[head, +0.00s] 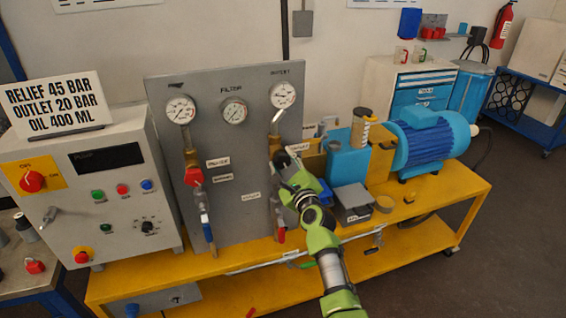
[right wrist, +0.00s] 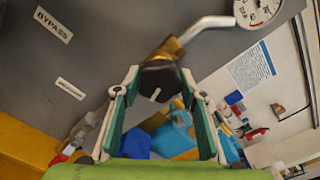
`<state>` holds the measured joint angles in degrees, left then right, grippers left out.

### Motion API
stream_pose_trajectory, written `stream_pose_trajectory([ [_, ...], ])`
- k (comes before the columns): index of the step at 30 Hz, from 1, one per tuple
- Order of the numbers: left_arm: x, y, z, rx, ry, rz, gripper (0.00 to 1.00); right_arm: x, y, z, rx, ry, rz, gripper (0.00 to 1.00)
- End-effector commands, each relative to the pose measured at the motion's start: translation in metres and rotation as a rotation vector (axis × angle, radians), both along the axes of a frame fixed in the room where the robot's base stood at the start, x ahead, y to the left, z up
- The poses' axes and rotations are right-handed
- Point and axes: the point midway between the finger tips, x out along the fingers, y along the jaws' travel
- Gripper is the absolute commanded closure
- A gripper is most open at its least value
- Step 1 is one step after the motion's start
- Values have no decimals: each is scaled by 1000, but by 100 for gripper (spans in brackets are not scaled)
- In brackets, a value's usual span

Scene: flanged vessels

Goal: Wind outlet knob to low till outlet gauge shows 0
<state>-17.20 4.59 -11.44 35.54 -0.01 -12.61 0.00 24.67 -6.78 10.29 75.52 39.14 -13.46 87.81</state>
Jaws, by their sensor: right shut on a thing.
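The outlet knob (right wrist: 158,79) is black with a white mark, on a brass fitting in the right wrist view. My right gripper (right wrist: 159,75) has a finger on each side of it and is shut on it. The outlet gauge (head: 283,95) is the right-hand round white dial, above the gripper. Part of it also shows in the right wrist view (right wrist: 258,9). Its needle is too small to read surely. My left gripper is not in view.
The grey panel (head: 232,200) also bears two other gauges (head: 181,109) (head: 233,111) and a red knob (head: 194,176). A control box (head: 90,190) stands at the left. A blue tank (head: 348,160) and motor (head: 432,140) stand right of my arm on the yellow bench (head: 465,190).

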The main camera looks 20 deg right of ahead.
Motion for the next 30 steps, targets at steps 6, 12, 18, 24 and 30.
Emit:
stream_pose_trajectory([
  [6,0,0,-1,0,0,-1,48,0,0,-1,-208,-5,1,83],
  [12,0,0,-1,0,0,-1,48,0,0,-1,-399,-11,1,83],
  [18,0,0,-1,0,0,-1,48,0,-1,0,-589,-18,1,83],
  [24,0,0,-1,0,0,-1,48,0,-1,0,-779,-25,1,83],
  [30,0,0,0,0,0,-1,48,0,0,0,-968,-31,2,83],
])
